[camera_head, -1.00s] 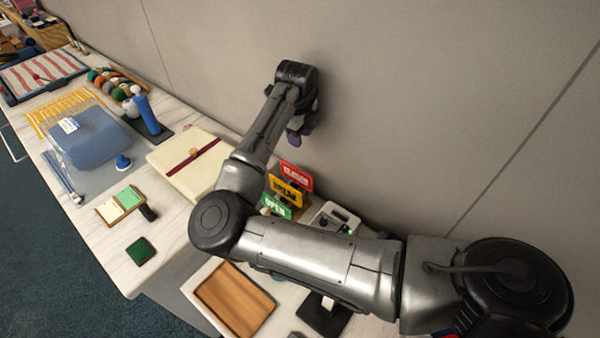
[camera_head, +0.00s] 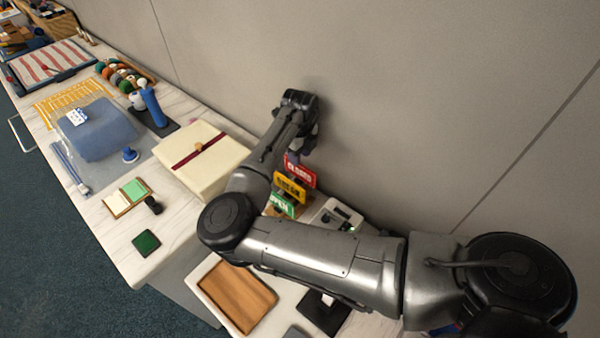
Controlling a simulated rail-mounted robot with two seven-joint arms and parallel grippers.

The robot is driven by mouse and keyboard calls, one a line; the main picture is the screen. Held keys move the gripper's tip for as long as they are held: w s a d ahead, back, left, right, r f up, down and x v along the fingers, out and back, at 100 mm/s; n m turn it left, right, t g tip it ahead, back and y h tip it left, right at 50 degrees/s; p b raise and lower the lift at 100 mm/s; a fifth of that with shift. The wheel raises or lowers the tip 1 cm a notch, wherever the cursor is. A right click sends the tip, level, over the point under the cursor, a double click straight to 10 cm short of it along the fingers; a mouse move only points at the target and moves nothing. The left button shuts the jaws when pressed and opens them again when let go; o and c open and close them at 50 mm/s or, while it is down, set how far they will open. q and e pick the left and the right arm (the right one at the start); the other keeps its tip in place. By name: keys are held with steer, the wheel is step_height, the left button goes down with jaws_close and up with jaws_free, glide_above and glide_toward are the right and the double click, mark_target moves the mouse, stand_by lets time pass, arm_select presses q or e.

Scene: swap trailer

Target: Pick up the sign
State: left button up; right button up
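Three small signs stand in a row on the table beyond my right arm: a red CLOSED sign (camera_head: 300,171), a yellow sign (camera_head: 289,188) and a green OPEN sign (camera_head: 282,204). My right gripper (camera_head: 303,151) points down near the wall, just above and behind the red sign. Its fingers are small and dark, and I cannot tell whether they touch the sign or how far apart they are. My arm hides part of the sign stand. My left gripper is not in view.
The grey wall (camera_head: 400,90) rises close behind my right gripper. A cream box with a dark red ribbon (camera_head: 215,165) lies left of the arm. A wooden tray (camera_head: 237,296) lies in front of it. A light device (camera_head: 338,215) sits right of the signs.

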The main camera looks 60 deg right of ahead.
mark_target(300, 179)
steer(key=shift+f+p, duration=0.3)
steer(key=shift+f, duration=0.05)
step_height(300, 179, down, 3)
steer(key=shift+s+f+p, duration=0.1)
steer(key=shift+s+p, duration=0.05)
steer(key=shift+p, duration=0.5)
steer(key=shift+f, duration=0.55)
steer(key=shift+f, duration=0.25)
steer(key=shift+c, duration=0.5)
jaws_close()
